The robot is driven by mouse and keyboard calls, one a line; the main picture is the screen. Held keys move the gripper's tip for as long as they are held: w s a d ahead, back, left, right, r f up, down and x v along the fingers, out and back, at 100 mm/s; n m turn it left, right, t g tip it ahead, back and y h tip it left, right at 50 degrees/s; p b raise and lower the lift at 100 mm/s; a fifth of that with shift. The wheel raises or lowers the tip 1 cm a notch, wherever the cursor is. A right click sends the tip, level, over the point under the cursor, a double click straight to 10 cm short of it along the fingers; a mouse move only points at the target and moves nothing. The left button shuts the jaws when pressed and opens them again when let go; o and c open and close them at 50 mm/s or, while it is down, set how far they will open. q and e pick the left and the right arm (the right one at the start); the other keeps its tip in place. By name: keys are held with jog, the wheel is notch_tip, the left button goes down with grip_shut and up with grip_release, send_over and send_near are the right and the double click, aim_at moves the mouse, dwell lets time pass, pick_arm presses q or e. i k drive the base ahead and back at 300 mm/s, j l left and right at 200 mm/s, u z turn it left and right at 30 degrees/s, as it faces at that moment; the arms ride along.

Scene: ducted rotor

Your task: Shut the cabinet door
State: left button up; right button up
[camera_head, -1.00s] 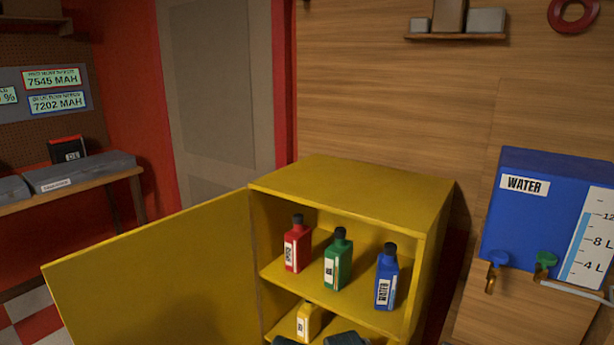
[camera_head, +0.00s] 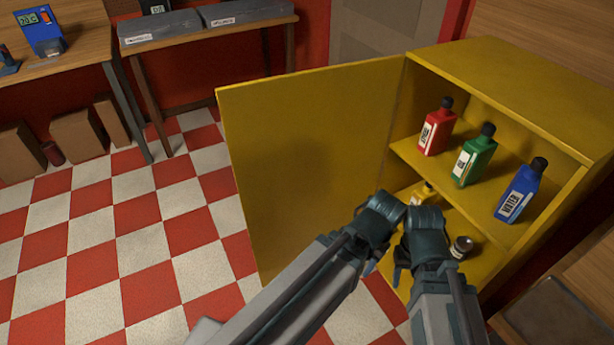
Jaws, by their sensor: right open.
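The yellow cabinet (camera_head: 530,75) stands at the right with its front open. Its door (camera_head: 310,150) is swung wide out to the left, hinged on the cabinet's left front edge. My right gripper (camera_head: 424,224) is in front of the cabinet's lower opening, open, with its fingers largely hidden. My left gripper (camera_head: 381,214) is close beside it, in front of the door's hinge side; its jaws are hidden. I cannot tell whether either touches the cabinet. Both arms cover part of the door's lower right and the lower shelf.
A red bottle (camera_head: 437,130), a green bottle (camera_head: 474,158) and a blue bottle (camera_head: 521,192) stand on the upper shelf. A yellow bottle (camera_head: 423,194) and a dark-capped one (camera_head: 461,247) are lower down. Checkered floor (camera_head: 130,230) left of the door is clear. A bench (camera_head: 215,38) stands behind.

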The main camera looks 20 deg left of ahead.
aim_at(306, 148)
jog(key=u, duration=1.75)
jog(key=i+j+u, duration=0.1)
jog(key=u, duration=0.55)
jog(key=i, duration=3.2)
jog(key=l+z, duration=0.1)
jog(key=z, duration=4.1)
